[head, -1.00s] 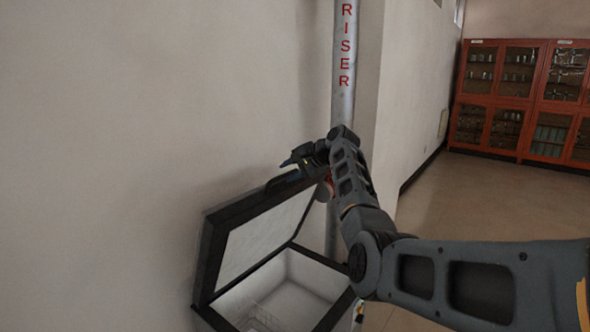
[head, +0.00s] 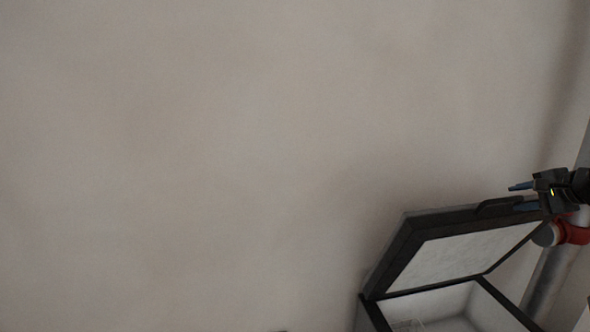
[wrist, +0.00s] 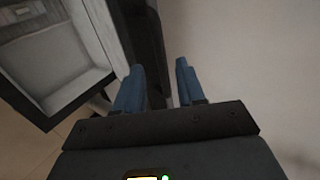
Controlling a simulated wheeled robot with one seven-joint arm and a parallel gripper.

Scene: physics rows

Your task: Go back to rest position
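My gripper (head: 524,197) is at the right edge of the head view, beside the top edge of a raised lid (head: 470,250). Its two blue fingers are apart, and the wrist view also shows the open fingers (wrist: 156,85). No object shows held between them. The dark edge of the lid passes behind and between the fingers in the wrist view; I cannot tell whether they touch it. The lid belongs to an open chest (head: 373,314) with a pale interior, at the lower right of the head view. Most of my arm is out of the head view.
A bare wall (head: 200,150) fills most of the head view. A pipe (head: 548,280) with a red fitting (head: 572,234) stands right of the lid, close to my gripper. The wrist view shows tan floor (wrist: 18,140) at left.

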